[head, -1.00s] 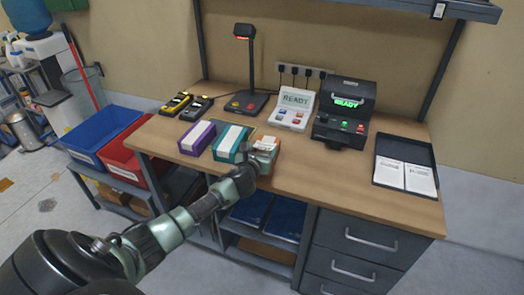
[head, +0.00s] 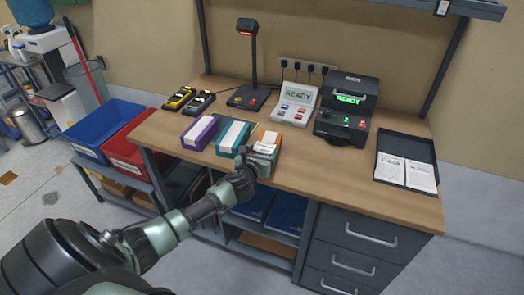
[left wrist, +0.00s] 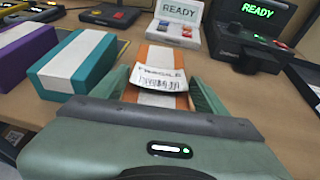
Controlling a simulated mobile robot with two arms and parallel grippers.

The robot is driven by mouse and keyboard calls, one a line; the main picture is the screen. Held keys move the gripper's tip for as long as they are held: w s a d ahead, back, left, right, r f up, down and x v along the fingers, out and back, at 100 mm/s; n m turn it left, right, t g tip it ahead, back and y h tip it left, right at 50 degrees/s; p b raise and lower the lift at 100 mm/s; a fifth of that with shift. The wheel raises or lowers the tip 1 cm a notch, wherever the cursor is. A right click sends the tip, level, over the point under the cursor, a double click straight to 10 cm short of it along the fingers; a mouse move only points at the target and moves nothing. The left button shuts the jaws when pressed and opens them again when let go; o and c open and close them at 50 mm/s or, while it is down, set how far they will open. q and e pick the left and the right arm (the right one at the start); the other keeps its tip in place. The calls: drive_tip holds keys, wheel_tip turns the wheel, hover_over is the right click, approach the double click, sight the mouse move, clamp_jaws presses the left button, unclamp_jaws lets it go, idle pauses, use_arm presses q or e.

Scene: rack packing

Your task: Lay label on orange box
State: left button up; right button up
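The orange box (head: 269,137), with a white stripe along its top, stands at the front of the bench, right of the teal box. A white label (left wrist: 158,78) printed FRAGILE with a barcode lies over the near part of the box top. It also shows in the head view (head: 264,148). Whether it lies fully flat is hard to tell. My left gripper (left wrist: 163,88) is open at the near end of the box, its green fingers spread on either side of the label. The lower part of the box is hidden by the gripper. My right gripper is not in view.
The teal box (head: 233,138) and purple box (head: 199,133) stand close on the left. Behind are a scanner stand (head: 249,60), a READY panel (head: 297,104) and a black READY printer (head: 345,108). A black tray (head: 408,149) with white sheets lies right. Bench between is clear.

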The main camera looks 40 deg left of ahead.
use_arm(q)
drive_tip(key=shift+o, duration=1.2)
drive_tip(key=shift+s, duration=0.1)
drive_tip(key=v, duration=0.7)
drive_tip(key=shift+s+d+b, duration=0.15)
drive_tip(key=shift+s+b, duration=0.1)
drive_tip(key=shift+b, duration=0.05)
drive_tip(key=shift+r, duration=0.1)
